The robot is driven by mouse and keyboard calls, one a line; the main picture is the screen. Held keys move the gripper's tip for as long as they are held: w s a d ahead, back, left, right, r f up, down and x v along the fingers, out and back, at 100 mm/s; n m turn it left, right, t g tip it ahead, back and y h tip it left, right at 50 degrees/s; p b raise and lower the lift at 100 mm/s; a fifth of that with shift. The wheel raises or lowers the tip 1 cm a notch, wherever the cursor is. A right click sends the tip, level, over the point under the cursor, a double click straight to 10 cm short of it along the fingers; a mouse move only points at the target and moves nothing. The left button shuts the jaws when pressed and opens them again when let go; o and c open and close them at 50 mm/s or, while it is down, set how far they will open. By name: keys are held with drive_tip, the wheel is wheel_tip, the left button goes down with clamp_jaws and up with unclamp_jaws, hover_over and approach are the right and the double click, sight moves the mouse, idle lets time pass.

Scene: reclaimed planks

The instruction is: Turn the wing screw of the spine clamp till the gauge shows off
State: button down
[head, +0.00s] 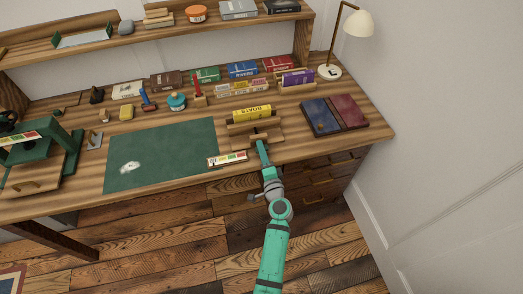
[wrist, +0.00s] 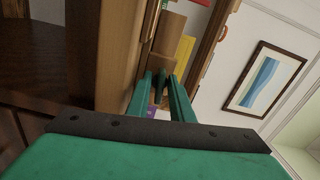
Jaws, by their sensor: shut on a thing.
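The spine clamp (head: 270,136) is a wooden frame near the front edge of the bench, with a yellow book (head: 252,113) marked BOATS standing upright in it. In the wrist view, the clamp's wooden block (wrist: 170,38) and the yellow book (wrist: 185,48) lie just beyond the fingertips. My gripper (head: 261,145) reaches the clamp's front side. In the wrist view my gripper (wrist: 158,82) is shut on the wing screw, which the fingers mostly hide. The gauge (head: 228,159), a pale strip with coloured bands, lies left of my gripper; its reading is too small to tell.
A green mat (head: 160,155) lies left of the clamp. Dark blue and red books (head: 335,114) lie to the right. A green press (head: 40,150) with its own coloured strip stands far left. Several books, tools and a lamp (head: 350,35) line the back.

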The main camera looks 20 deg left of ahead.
drive_tip(key=shift+f+n, duration=0.1)
drive_tip(key=shift+n, duration=1.2)
drive_tip(key=shift+n, duration=0.3)
drive_tip(key=c, duration=1.9)
unclamp_jaws()
drive_tip(key=shift+o, duration=0.2)
drive_tip(key=shift+s, duration=0.15)
drive_tip(key=v, duration=1)
drive_tip(key=shift+s+d, duration=0.25)
drive_tip(key=shift+d, duration=0.05)
